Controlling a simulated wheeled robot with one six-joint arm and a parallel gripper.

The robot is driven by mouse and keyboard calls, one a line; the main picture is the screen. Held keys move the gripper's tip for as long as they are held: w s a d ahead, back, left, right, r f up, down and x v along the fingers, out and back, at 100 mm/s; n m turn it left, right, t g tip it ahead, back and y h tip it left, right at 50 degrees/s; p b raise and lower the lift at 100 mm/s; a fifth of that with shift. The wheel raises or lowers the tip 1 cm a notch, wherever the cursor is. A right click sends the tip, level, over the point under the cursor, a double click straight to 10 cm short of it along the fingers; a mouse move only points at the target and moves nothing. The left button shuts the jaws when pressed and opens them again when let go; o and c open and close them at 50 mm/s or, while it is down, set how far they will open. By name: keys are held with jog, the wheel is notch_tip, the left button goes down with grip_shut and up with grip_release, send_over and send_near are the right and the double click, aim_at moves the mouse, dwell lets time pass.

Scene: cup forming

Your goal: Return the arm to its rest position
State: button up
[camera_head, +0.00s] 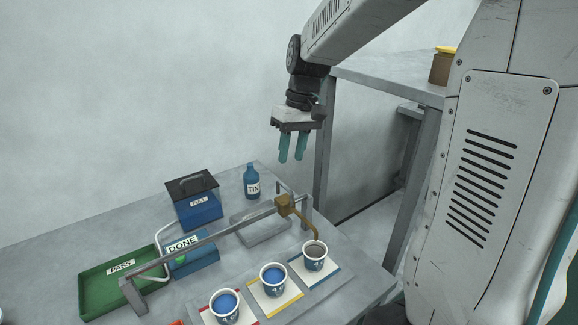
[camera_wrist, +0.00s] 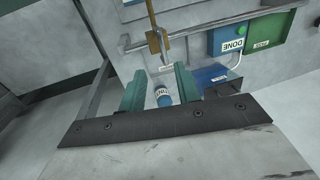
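My gripper (camera_head: 292,146) hangs in the air above the back right of the table, its teal fingers pointing down. A gap shows between the fingers and nothing is held. In the wrist view my gripper (camera_wrist: 160,88) has its two fingers apart. The blue bottle labelled TIN (camera_wrist: 162,97) shows beyond them, far below. In the head view the same bottle (camera_head: 252,182) stands upright on the table, apart from the gripper.
Three cups stand at the front: two with blue contents (camera_head: 225,306) (camera_head: 273,279) and one with grey (camera_head: 315,255). A rail with a brass spout (camera_head: 285,205) crosses the table. A FULL box (camera_head: 198,207), DONE box (camera_head: 190,255) and green PASS tray (camera_head: 95,285) stand left. A shelf (camera_head: 385,80) rises right.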

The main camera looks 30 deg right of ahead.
jog(key=shift+d+r, duration=0.15)
jog(key=shift+r, duration=0.5)
jog(key=s+a+h, duration=0.1)
jog(key=s+a, duration=0.2)
jog(key=s, duration=0.9)
jog(key=s+a+t+h, duration=0.1)
jog(key=s+a, duration=0.2)
jog(key=s, duration=0.9)
jog(key=shift+s+r+m+t, duration=0.15)
jog(key=shift+r+m+t, duration=0.15)
jog(key=shift+r+m, duration=0.15)
